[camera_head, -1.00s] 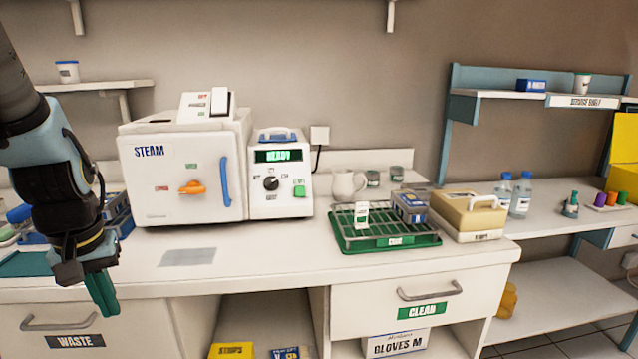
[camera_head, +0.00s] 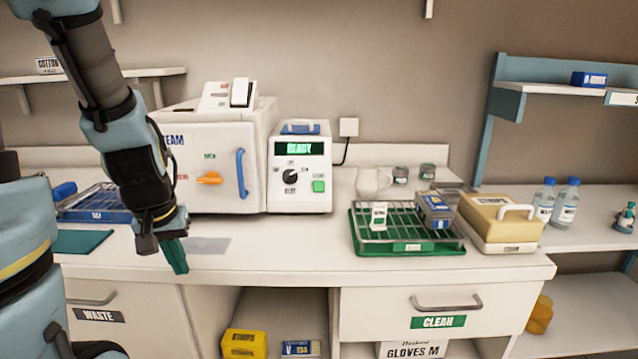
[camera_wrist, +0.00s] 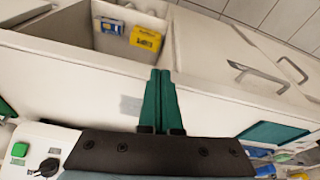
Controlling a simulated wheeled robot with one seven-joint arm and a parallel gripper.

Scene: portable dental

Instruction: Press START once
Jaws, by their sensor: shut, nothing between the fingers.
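The steam sterilizer's control panel (camera_head: 300,172) shows READY on a lit green display (camera_head: 299,149). Its green START button (camera_head: 319,186) sits at the lower right, beside a black dial (camera_head: 291,177). The button also shows in the wrist view (camera_wrist: 19,150) at the lower left. My gripper (camera_head: 181,270) is shut and empty, its teal fingers pointing down at the counter's front edge, left of and below the panel and apart from it. The shut fingertips (camera_wrist: 160,72) also show in the wrist view. The white sterilizer body (camera_head: 222,160) has an orange latch and a blue handle.
A wire rack in a green tray (camera_head: 365,247) and a beige box (camera_head: 500,222) stand on the counter to the right. A blue tray (camera_head: 95,215) and teal mat (camera_head: 82,242) lie left. The counter before the panel is clear (camera_head: 290,245).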

